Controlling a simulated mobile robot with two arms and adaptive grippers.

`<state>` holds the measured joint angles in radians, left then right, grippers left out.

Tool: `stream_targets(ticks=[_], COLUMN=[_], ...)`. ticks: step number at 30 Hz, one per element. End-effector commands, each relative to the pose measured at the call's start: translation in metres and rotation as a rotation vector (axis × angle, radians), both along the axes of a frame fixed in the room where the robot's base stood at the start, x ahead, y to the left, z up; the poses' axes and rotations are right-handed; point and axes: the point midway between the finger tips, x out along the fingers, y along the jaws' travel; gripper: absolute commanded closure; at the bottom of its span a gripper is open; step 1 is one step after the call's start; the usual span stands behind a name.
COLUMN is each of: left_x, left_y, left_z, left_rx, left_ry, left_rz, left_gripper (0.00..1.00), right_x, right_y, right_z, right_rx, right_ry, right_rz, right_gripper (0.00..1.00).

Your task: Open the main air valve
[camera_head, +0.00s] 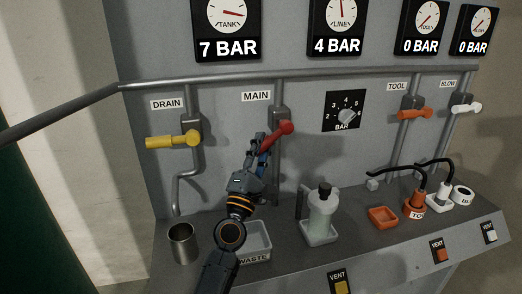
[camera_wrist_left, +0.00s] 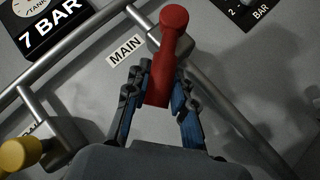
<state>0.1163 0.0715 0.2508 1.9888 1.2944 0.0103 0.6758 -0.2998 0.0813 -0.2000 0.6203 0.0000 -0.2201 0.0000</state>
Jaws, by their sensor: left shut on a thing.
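The main air valve has a red lever handle (camera_head: 276,136) on a grey pipe under the MAIN label (camera_head: 256,96). In the head view the handle slants from its pivot at upper right down to the lower left. My left gripper (camera_head: 262,150) is shut on the lower left end of this handle. In the left wrist view the red handle (camera_wrist_left: 168,55) stands between the two blue-padded fingers (camera_wrist_left: 160,105), its round pivot end above them. My right gripper is in neither view.
A yellow DRAIN handle (camera_head: 173,140) is left, an orange TOOL handle (camera_head: 414,114) and a white BLOW handle (camera_head: 466,108) right. The BAR knob (camera_head: 346,115) is nearby. The shelf holds a metal cup (camera_head: 183,244), WASTE tray (camera_head: 256,240), bottle (camera_head: 323,214) and orange tray (camera_head: 383,217).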

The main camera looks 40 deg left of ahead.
Motion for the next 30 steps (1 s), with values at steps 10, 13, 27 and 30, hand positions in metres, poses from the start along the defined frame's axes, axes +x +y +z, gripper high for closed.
stream_targets(ticks=[10,13,27,30], left_x=[0.000,0.000,-0.021,-0.034], left_y=[0.000,0.000,-0.006,-0.009], left_z=[-0.001,0.000,-0.015,-0.024], left_rx=[-0.001,0.000,0.006,0.006], left_ry=[0.001,0.001,0.006,0.007], left_rz=[0.000,0.000,-0.002,0.000], left_gripper=[0.54,0.52,0.52,0.52], right_x=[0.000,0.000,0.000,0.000], right_y=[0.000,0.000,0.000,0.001], right_z=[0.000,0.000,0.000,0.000], right_rx=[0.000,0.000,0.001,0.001], right_ry=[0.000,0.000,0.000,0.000], right_rz=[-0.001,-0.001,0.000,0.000], right_gripper=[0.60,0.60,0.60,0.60])
